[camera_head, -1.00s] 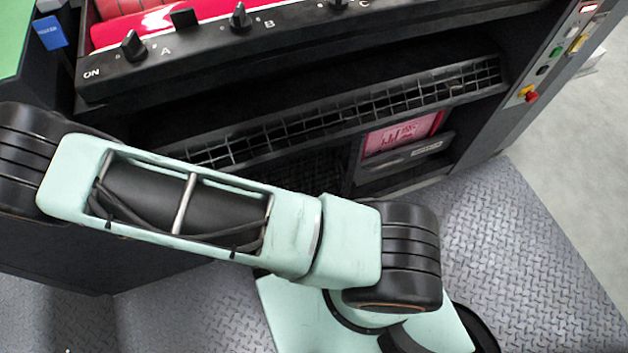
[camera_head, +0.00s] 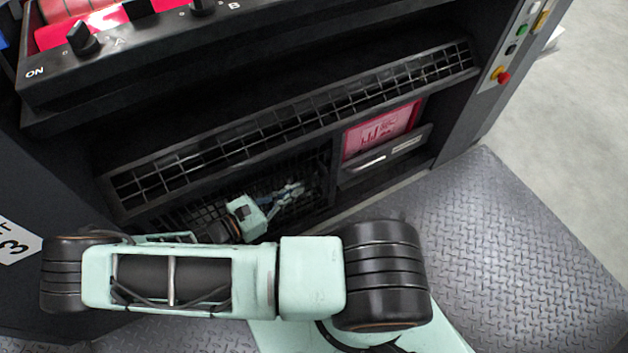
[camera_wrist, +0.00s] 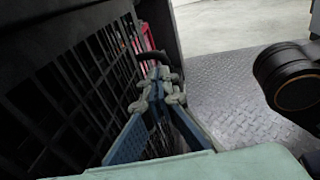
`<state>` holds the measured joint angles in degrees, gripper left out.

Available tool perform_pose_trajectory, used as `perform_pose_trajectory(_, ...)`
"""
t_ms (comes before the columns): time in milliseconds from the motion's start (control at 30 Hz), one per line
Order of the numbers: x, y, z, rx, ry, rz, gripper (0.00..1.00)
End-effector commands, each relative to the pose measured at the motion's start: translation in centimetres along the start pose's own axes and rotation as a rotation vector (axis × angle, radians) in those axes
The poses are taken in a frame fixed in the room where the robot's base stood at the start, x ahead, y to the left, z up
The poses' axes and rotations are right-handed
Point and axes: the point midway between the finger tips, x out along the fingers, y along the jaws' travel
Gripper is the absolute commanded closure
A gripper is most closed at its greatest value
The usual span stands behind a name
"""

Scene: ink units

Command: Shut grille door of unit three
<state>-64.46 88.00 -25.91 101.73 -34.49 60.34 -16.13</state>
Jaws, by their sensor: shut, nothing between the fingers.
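A dark wire grille door (camera_head: 318,165) fills the low opening left of the pink panel in the head view. Its large mesh also shows along the left of the wrist view (camera_wrist: 70,85). How far it stands open is hard to tell. My gripper (camera_head: 296,189) is in front of this mesh, low down, pointing right. In the wrist view my gripper (camera_wrist: 161,76) has its blue fingers drawn together at the tips, empty. A dark curved bar, perhaps a handle, is just beyond the tips; contact cannot be told. My forearm hides the grille's lower left.
A long slanted grille strip (camera_head: 250,125) runs above the door. A pink panel (camera_head: 383,130) and a dark tray (camera_head: 385,158) are to its right. A label with a 3 (camera_head: 14,241) is at left. Red button (camera_head: 503,77) far right. Tread-plate floor (camera_head: 530,240) is clear.

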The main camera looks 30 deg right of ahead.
Motion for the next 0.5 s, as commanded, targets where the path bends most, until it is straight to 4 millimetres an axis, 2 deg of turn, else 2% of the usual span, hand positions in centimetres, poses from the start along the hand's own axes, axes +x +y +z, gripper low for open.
perform_pose_trajectory(33,1.3,-0.1,-0.1,0.0,-0.004,-0.003,1.0)
perform_pose_trajectory(200,4.4,-0.1,-0.2,0.0,-0.003,-0.002,1.0)
perform_pose_trajectory(333,6.0,-0.1,-0.2,0.0,-0.001,-0.001,1.0)
perform_pose_trajectory(500,6.9,0.0,0.0,0.001,0.001,-0.001,1.0)
